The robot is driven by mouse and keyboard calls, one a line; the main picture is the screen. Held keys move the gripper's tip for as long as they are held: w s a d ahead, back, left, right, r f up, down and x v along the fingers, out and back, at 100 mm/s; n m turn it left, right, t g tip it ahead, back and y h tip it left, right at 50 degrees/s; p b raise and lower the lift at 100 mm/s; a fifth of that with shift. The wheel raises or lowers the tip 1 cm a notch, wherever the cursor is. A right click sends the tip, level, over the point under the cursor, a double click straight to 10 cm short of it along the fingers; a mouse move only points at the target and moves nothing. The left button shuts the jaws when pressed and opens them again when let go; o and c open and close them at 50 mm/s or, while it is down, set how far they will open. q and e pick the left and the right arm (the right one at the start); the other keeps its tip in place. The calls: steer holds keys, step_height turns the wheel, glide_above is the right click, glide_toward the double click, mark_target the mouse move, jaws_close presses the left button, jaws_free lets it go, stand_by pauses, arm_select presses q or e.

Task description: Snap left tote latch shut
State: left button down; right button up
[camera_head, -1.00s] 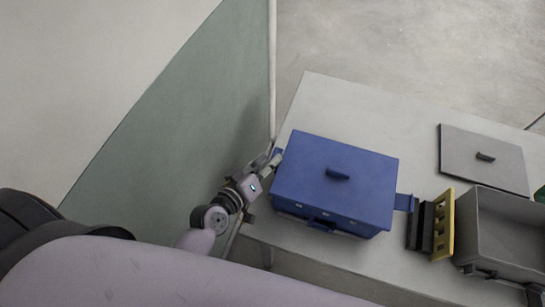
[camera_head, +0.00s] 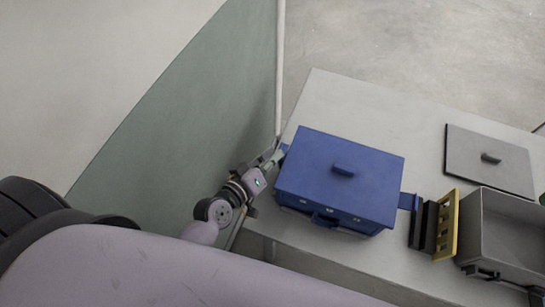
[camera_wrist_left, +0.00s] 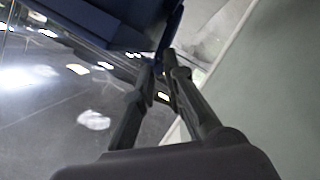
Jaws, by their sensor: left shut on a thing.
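A blue tote (camera_head: 335,180) with its lid on and a dark lid handle stands on the grey table. Its left latch (camera_head: 284,148) is a small blue tab sticking out at the left side, and a similar right latch (camera_head: 407,201) sticks out at the right side. My left gripper (camera_head: 276,158) is at the tote's left side by the left latch. In the left wrist view my left gripper (camera_wrist_left: 162,72) has its fingers close together at the tip, against a thin blue part of the tote (camera_wrist_left: 172,30). My right gripper is not in view.
The grey table (camera_head: 385,115) is bare behind the tote. To the right stand a yellow slotted piece with black blocks (camera_head: 446,225), an open grey bin (camera_head: 505,230) and a flat grey lid (camera_head: 490,150). A green-grey wall panel (camera_head: 190,140) is close on the left.

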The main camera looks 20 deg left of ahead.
arm_select(q)
steer(key=shift+s+d+f, duration=0.1)
steer(key=shift+s+f, duration=0.1)
steer(key=shift+f, duration=0.2)
steer(key=d+m+p, duration=0.1)
steer(key=p, duration=0.1)
steer(key=shift+g+p, duration=0.3)
steer(key=shift+p, duration=0.1)
steer(key=c, duration=1.7)
jaws_free()
steer(key=shift+a, duration=0.1)
steer(key=shift+o, duration=0.3)
steer(key=shift+r, duration=0.1)
steer(key=shift+w+r+y, duration=0.1)
steer(key=shift+y, duration=0.3)
